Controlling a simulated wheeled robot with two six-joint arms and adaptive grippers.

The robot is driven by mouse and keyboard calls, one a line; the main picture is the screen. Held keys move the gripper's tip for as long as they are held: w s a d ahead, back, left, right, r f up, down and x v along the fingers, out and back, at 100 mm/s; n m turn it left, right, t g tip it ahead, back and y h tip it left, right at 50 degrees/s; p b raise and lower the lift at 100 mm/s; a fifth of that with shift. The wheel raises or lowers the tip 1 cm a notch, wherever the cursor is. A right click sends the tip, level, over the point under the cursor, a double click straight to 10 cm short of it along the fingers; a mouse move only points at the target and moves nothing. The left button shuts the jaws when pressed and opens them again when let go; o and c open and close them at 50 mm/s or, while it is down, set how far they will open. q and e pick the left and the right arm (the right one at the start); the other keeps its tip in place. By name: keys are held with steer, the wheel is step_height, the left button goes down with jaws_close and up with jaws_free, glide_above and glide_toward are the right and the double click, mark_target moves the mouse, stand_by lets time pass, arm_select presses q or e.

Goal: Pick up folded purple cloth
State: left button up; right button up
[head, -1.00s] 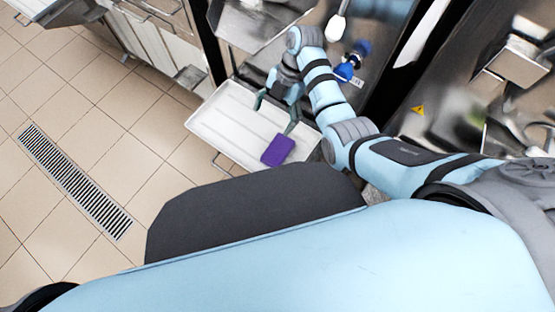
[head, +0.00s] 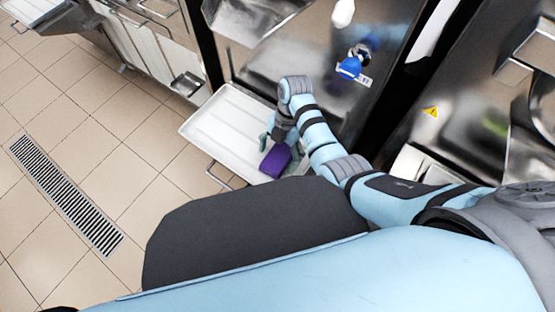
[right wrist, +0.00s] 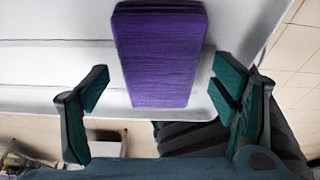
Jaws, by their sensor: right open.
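The folded purple cloth (head: 275,160) lies on the white tray (head: 215,112), near its right end in the head view. In the right wrist view the cloth (right wrist: 160,55) shows as a thick block of stacked layers. My right gripper (right wrist: 160,90) is open, with one finger on each side of the cloth's near end and gaps between. My left gripper is not in view.
A steel freezer front (head: 320,50) with a blue-handled tap (head: 350,66) stands behind the tray. Another steel machine (head: 470,110) is at the right. Tiled floor with a drain grate (head: 65,195) lies open at the left.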

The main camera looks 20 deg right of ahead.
mark_target(279, 156)
steer(key=shift+r, duration=0.1)
steer(key=c, duration=1.2)
step_height(279, 156, up, 10)
steer(key=p, duration=0.4)
